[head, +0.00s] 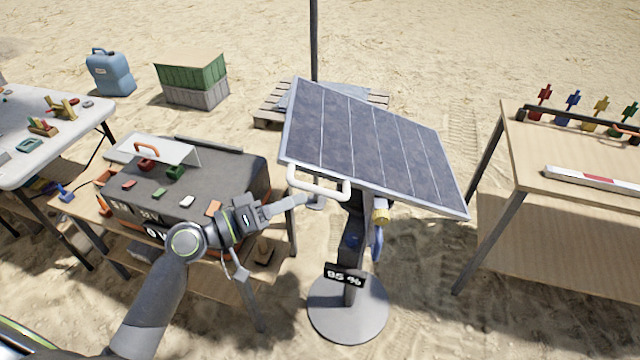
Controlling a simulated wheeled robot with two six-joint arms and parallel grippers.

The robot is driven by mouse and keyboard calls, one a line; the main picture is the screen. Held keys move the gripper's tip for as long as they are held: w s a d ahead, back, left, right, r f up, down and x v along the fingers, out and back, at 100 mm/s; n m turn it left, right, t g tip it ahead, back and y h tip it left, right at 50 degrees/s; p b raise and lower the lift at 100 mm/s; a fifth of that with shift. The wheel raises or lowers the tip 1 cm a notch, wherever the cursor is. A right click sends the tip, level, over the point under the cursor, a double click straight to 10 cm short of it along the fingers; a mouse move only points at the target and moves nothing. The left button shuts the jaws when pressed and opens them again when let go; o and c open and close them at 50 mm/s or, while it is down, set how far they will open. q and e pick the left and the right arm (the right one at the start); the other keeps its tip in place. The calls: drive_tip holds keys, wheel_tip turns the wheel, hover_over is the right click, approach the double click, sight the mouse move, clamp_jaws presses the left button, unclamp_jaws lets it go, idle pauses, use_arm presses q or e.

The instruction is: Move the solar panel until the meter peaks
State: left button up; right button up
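The solar panel (370,140) stands tilted on a post with a round grey base (348,325). A white bar handle (320,188) sticks out from its lower left edge. A black meter sign (345,274) on the post shows a percentage that looks like 85 %. My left gripper (300,202) reaches in from the left, its fingertips at or very near the handle's left part. The fingers are small and overlap the handle, so I cannot tell whether they are closed around it. My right gripper is not in view.
A dark case (235,170) on a low wooden table is left of the panel, with small blocks on top. A white table (75,115) is further left. A wooden table (560,165) stands right. A pallet (268,115) and pole (314,40) are behind the panel.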

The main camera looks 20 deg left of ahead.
sight(320, 188)
use_arm(q)
drive_tip(key=p+x, duration=0.1)
drive_tip(key=x, duration=0.4)
drive_tip(key=shift+r, duration=0.15)
drive_tip(key=shift+p+x, duration=0.45)
drive_tip(key=shift+x, duration=0.45)
clamp_jaws()
